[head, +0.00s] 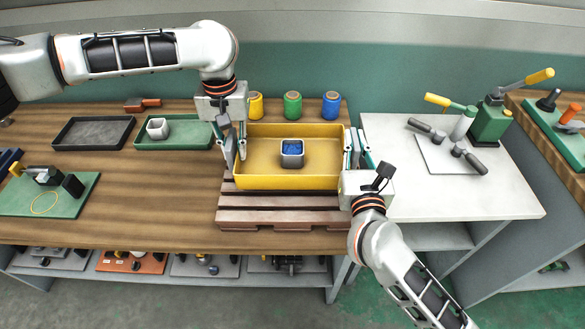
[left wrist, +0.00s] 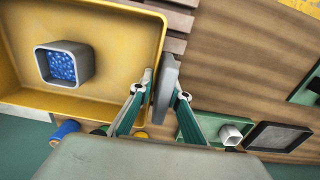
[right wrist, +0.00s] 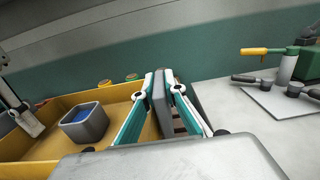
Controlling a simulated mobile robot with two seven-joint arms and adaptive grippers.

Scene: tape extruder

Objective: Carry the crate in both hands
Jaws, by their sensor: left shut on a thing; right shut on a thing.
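The yellow crate (head: 260,184) is on or just above a brown slatted pallet (head: 280,218) on the wooden bench; I cannot tell if they touch. Inside it stands a grey cup with blue contents (head: 292,154), also visible in the left wrist view (left wrist: 62,66) and right wrist view (right wrist: 86,124). My left gripper (head: 232,150) is shut on a grey handle at the crate's left side, seen between its fingers in the left wrist view (left wrist: 165,90). My right gripper (head: 355,150) is shut on the matching grey handle at the right side, seen in the right wrist view (right wrist: 160,100).
A green tray (head: 172,143) with a light cup and a dark tray (head: 92,148) lie left. A white table (head: 420,205) with tools and a lever press (head: 490,122) stands right.

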